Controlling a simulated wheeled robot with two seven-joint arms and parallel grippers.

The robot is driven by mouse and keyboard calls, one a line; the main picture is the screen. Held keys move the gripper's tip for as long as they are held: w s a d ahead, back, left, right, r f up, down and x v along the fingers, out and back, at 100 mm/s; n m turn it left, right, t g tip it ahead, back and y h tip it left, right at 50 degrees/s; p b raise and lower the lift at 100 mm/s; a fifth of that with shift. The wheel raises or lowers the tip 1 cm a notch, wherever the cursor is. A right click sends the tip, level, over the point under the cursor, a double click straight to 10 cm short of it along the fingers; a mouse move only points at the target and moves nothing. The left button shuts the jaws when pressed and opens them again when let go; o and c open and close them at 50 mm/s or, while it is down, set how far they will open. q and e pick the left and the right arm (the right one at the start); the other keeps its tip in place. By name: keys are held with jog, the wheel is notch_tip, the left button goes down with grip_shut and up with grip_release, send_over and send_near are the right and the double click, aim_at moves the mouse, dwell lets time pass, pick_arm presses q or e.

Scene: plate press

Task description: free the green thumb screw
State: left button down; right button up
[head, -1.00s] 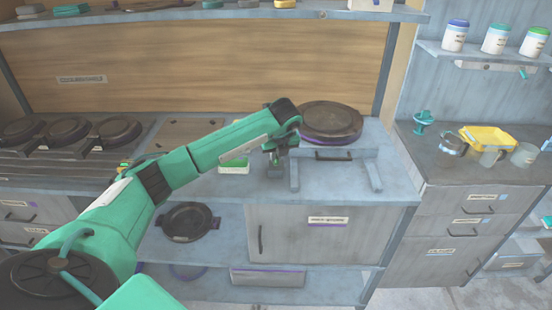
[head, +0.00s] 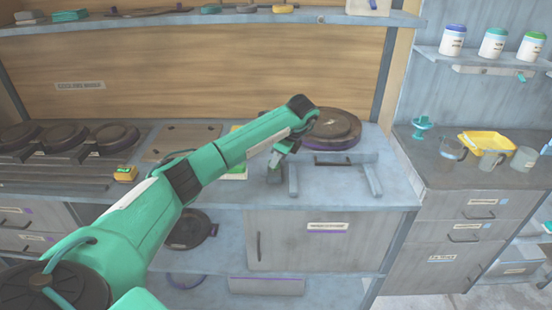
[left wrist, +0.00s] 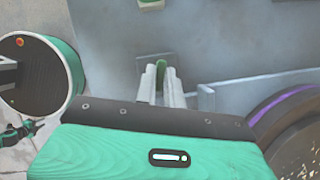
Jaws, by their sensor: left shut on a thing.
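My left gripper (head: 274,172) reaches down to the counter just left of the press frame. In the left wrist view its two pale fingers (left wrist: 161,88) are closed on a small green piece, the green thumb screw (left wrist: 161,70), which shows between the fingertips. In the head view the screw is hidden by the gripper. The round dark press plate (head: 333,126) with a purple rim lies behind and right of the gripper, and its rim also shows at the right of the left wrist view (left wrist: 285,104). My right gripper is in neither view.
A grey bracket with a dark handle (head: 332,161) stands on the counter right of the gripper. A green and white box (head: 237,173) sits left of it, partly behind my arm. Several dark round plates (head: 117,137) lie at the far left. The right counter holds a yellow tray (head: 487,139).

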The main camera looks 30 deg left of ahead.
pick_arm(q)
jog(key=shift+w+r+n+g+p, duration=0.15)
jog(key=shift+n+p, duration=0.1)
jog(key=shift+n, duration=0.3)
jog(key=shift+s+r+n+g+p, duration=0.15)
jog(key=shift+n+p, duration=0.1)
jog(key=shift+n, duration=0.3)
jog(key=shift+w+f+n+h, duration=0.1)
jog(key=shift+f+n+h, duration=0.05)
jog(key=shift+n+h, duration=0.2)
jog(key=shift+n+g+p, duration=0.3)
jog(key=shift+n+p, duration=0.05)
jog(key=shift+p, duration=0.05)
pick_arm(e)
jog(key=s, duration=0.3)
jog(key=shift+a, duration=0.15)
pick_arm(q)
jog(key=shift+f, duration=0.1)
jog(key=c, duration=1.5)
grip_release()
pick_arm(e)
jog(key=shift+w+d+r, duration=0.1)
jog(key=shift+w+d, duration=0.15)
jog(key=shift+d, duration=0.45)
